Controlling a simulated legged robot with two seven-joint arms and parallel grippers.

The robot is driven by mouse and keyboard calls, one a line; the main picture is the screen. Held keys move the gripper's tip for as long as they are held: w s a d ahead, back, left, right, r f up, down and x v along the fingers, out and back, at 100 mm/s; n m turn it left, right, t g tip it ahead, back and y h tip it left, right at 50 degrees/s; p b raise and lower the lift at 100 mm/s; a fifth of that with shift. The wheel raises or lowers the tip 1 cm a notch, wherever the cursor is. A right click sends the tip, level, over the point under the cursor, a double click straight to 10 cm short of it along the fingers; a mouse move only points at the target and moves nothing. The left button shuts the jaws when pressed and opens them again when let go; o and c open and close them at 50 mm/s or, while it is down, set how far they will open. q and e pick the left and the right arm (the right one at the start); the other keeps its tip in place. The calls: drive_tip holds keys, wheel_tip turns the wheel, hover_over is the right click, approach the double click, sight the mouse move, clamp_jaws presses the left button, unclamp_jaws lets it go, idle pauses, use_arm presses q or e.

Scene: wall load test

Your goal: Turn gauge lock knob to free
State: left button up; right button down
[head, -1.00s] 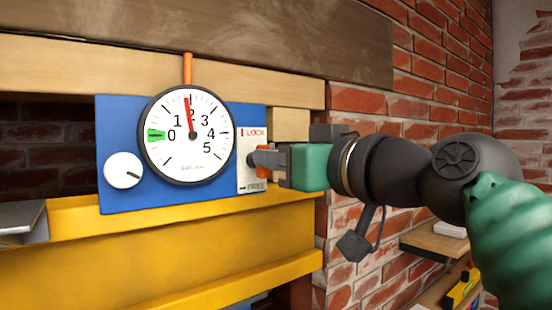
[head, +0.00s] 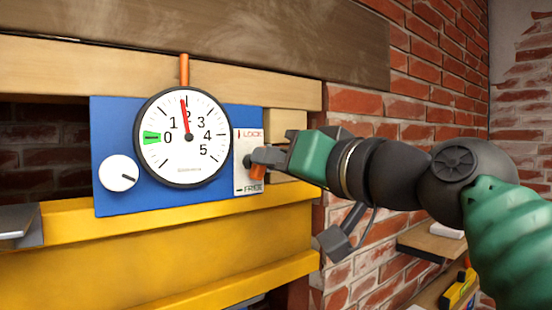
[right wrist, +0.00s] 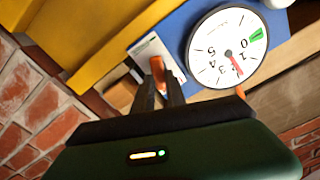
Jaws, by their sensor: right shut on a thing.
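The lock knob is an orange handle (head: 258,171) on a white plate (head: 240,178) marked LOCK at the top and FREE at the bottom. My right gripper (head: 257,157) comes in from the right and is shut on the orange knob, hiding part of it. The knob (right wrist: 177,72) also shows between the dark fingers (right wrist: 166,76) in the right wrist view. The plate is on a blue panel (head: 112,133) with a round white gauge (head: 187,160), whose red needle points up near 2. My left gripper is not in view.
A small white dial (head: 118,173) sits at the panel's lower left. A yellow beam (head: 170,250) runs below and a dark wooden beam (head: 220,40) above. A brick wall (head: 430,75) and a wooden shelf (head: 437,240) are to the right.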

drive_tip(key=shift+w+f+m+p, duration=0.1)
drive_tip(key=shift+f+m+p, duration=0.2)
drive_tip(key=shift+m, duration=1.95)
drive_tip(key=shift+w+f+m+p, duration=0.1)
drive_tip(key=shift+m+p, duration=0.3)
drive_tip(key=shift+m, duration=1.8)
drive_tip(key=shift+f+m+p, duration=0.2)
drive_tip(key=shift+m+p, duration=0.15)
drive_tip(key=shift+m, duration=1.9)
drive_tip(key=shift+d, duration=0.1)
